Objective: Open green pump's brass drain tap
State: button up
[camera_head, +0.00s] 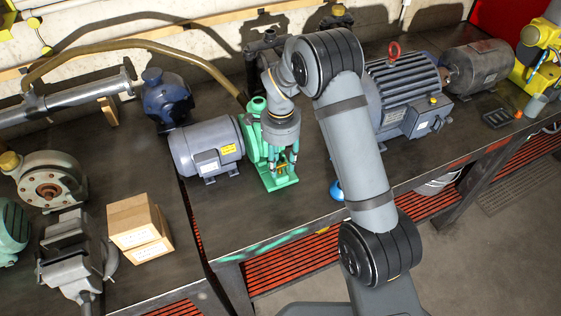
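The green pump (254,140) stands on the dark bench near the middle, its green base (282,183) toward the bench's front. My gripper (282,163) points down in front of the pump, over its base, and hides part of its body. The two fingers look spread apart, with a gap between them. A small brass-yellow bit, possibly the drain tap (280,169), shows low between the fingertips. I cannot tell whether the fingers touch it, or how its handle is turned.
A grey motor (207,148) with a yellow tag stands close left of the pump. A large blue-grey motor (405,92) with a red lifting eye is to the right, behind my arm. Two cardboard boxes (139,227) sit at left. The bench front (240,215) is clear.

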jog(key=shift+f, duration=0.45)
grip_shut()
dwell(0.3)
